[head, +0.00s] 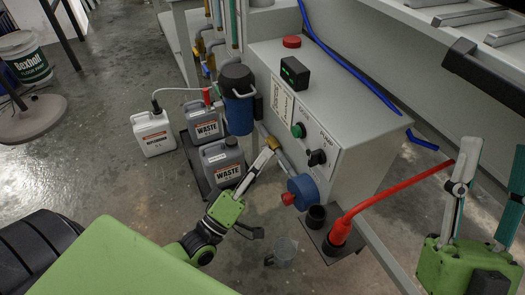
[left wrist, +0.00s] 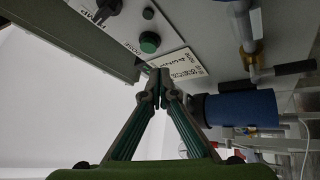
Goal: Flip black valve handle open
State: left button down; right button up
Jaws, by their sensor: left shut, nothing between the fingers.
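In the left wrist view a brass valve (left wrist: 249,52) on a grey pipe has a dark lever handle (left wrist: 286,69) pointing right. I take this lever for the black valve handle. In the head view my left gripper (head: 270,151) reaches up beside the pump cabinet, with brass showing at its fingertips. I cannot clearly make out the lever there. In the left wrist view my left gripper (left wrist: 159,76) is shut and empty, with its tips left of the valve and apart from the lever. My right gripper (head: 493,152) is open and empty at the right edge.
The pump cabinet (head: 345,100) carries a green button (head: 299,130) and a black knob (head: 317,157). A blue filter housing (head: 238,110) stands left of it. Waste jugs (head: 222,161) sit on the floor. A red hose (head: 400,188) crosses near my right gripper.

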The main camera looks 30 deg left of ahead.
pick_arm(q)
jog(key=w+a+f+n+g+y+p, duration=0.1)
jog(key=a+f+n+g+y, duration=0.2)
jog(key=a+f, duration=1)
jog(key=f+n+g, duration=0.1)
jog(key=n, duration=0.2)
jog(key=shift+w+f+n+g+p, duration=0.2)
jog(key=shift+n+g+p, duration=0.1)
jog(key=shift+g, duration=0.1)
pick_arm(e)
jog(key=w+f+g, duration=0.1)
jog(key=w+f+g+h, duration=0.1)
jog(key=w, duration=0.2)
jog(key=shift+w+a+f+g, duration=0.1)
jog(key=shift+w+f+g, duration=0.1)
jog(key=shift+f+g, duration=0.2)
